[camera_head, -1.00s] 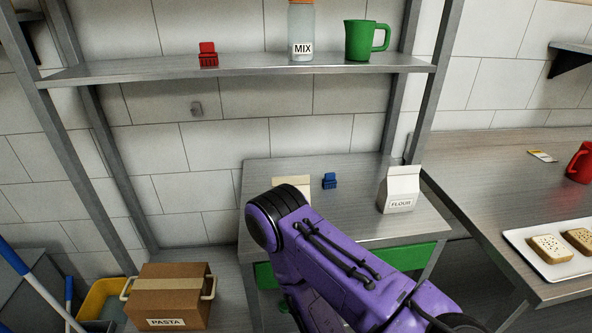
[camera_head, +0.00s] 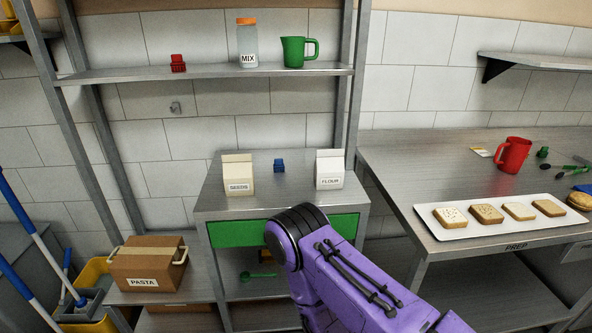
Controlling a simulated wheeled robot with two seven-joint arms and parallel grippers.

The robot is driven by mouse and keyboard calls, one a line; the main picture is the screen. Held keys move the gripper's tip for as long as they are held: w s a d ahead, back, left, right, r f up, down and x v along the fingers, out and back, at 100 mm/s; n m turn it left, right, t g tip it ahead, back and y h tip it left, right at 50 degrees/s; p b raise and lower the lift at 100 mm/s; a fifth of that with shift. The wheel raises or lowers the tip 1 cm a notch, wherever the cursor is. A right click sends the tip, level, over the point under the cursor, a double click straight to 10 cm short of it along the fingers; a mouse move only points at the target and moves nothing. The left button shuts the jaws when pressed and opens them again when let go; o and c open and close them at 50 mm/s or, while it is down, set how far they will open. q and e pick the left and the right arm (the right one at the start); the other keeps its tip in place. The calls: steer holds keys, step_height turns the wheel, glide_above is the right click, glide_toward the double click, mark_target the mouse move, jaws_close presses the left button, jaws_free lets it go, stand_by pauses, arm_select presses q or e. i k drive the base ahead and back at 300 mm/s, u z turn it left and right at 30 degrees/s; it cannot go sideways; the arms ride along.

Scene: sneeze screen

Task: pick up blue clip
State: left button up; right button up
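The small blue clip (camera_head: 279,165) sits upright on the metal top of the small table (camera_head: 258,201), towards its back. It stands between a carton labelled SEEDS (camera_head: 238,176) and a carton labelled FLOUR (camera_head: 329,169). My purple arm comes in from the lower right, and its dark joint is in front of the table's green drawer. No gripper fingers show in the head view. The clip is fully visible and nothing touches it.
A red clip (camera_head: 178,63), a MIX bottle (camera_head: 247,44) and a green jug (camera_head: 295,52) stand on the shelf above. The prep counter at right holds a bread tray (camera_head: 455,232) and red mug (camera_head: 513,155). A PASTA box (camera_head: 148,266) is lower left.

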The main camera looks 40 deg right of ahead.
mark_target(279, 165)
steer(key=z, duration=1.1)
steer(key=i, duration=0.15)
